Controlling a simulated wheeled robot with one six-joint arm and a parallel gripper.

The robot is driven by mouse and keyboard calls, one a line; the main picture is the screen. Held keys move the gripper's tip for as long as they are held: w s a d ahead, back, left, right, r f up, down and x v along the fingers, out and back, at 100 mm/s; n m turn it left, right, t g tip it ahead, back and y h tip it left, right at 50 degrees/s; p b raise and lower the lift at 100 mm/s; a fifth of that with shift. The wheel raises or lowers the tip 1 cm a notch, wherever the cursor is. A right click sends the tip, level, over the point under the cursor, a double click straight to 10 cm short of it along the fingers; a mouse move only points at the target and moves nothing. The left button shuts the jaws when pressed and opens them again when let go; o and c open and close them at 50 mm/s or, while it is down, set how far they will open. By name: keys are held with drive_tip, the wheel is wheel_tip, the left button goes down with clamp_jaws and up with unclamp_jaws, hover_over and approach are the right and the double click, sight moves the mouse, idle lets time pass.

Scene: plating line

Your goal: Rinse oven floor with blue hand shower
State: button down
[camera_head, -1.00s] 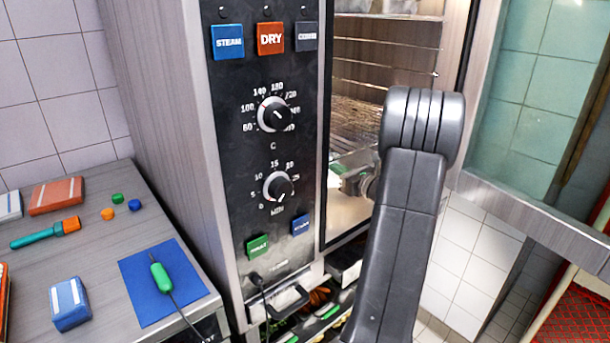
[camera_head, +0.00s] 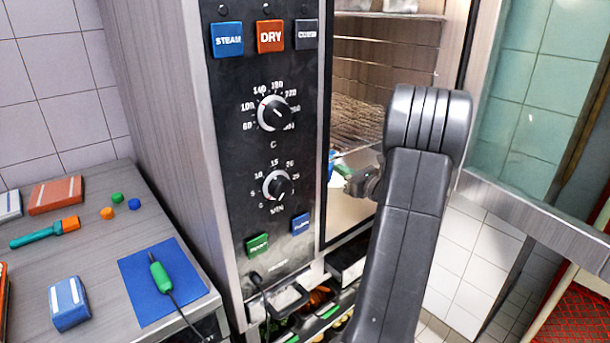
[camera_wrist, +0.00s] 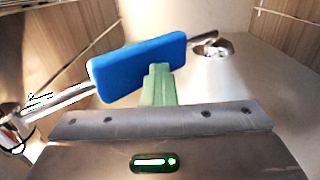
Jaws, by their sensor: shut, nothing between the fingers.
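The blue hand shower (camera_wrist: 140,68) shows in the wrist view as a blue block on a metal rod that runs to the left. My gripper (camera_wrist: 158,82), with green fingers, is shut, just in front of the blue block. I cannot tell whether they touch. The pale oven floor (camera_wrist: 265,85) lies beyond, with a round drain-like fitting (camera_wrist: 216,47). In the head view my gripper (camera_head: 345,170) is inside the open oven (camera_head: 385,60), partly hidden by my arm. A little blue and green shows beside it.
The glass oven door (camera_head: 530,110) stands open at the right. Wire racks (camera_head: 365,120) are inside the oven. The control panel (camera_head: 265,150) borders the opening on the left. A counter (camera_head: 95,220) with a blue mat and small items stands at the far left.

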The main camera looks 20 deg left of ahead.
drive_tip(key=v, duration=2)
drive_tip(key=shift+p, duration=0.4)
idle(0.5)
drive_tip(key=x, duration=0.9)
drive_tip(key=shift+b, duration=0.45)
drive_tip(key=shift+s, duration=0.1)
